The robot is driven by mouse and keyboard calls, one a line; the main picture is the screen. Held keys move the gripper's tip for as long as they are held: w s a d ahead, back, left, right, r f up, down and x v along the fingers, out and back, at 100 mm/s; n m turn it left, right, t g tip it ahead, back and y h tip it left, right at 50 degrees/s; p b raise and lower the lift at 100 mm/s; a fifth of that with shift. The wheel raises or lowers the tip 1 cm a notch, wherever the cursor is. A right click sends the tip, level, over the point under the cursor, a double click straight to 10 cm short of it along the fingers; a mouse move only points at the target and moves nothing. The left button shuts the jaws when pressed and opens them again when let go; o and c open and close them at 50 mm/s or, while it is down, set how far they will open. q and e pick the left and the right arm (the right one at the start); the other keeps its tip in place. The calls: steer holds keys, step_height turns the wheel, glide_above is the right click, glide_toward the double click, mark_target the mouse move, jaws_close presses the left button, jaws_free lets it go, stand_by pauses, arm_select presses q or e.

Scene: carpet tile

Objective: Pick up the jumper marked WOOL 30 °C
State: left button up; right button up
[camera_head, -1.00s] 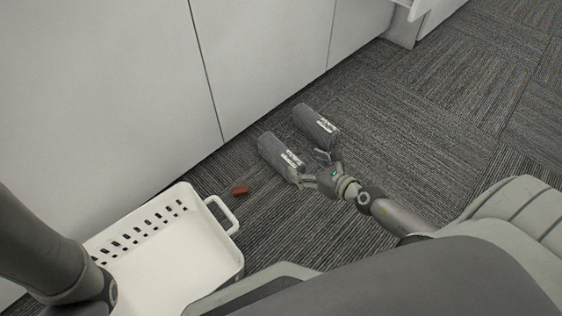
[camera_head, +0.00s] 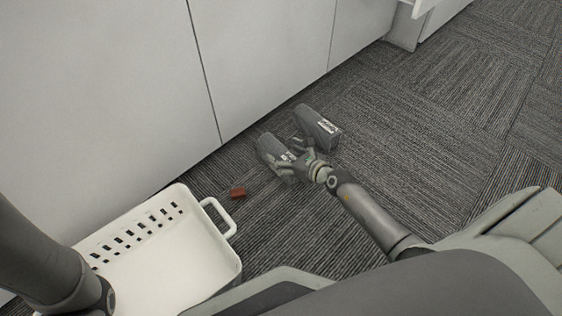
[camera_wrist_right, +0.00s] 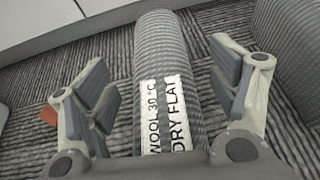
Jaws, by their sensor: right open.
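The jumper marked WOOL 30 °C (camera_wrist_right: 158,50) is a grey ribbed roll lying on the carpet. Its white label reads "WOOL 30 °C" and "DRY FLAT" in the right wrist view. In the head view the same roll (camera_head: 267,147) is the left one of two, partly hidden by my right gripper (camera_head: 287,150). In the wrist view my right gripper (camera_wrist_right: 168,85) is open, with one finger on each side of the roll. I cannot tell whether the fingers touch it. My left gripper is out of view; only its arm shows at the left.
A second grey roll (camera_head: 312,122) with a white label lies close by on the right; its edge also shows in the wrist view (camera_wrist_right: 292,40). A small red-brown block (camera_head: 238,193) lies near the white basket (camera_head: 225,270). White cabinet fronts (camera_head: 255,60) stand behind.

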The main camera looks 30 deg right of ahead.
steer(key=shift+w, duration=0.15)
steer(key=c, duration=1.3)
steer(key=shift+r, duration=0.1)
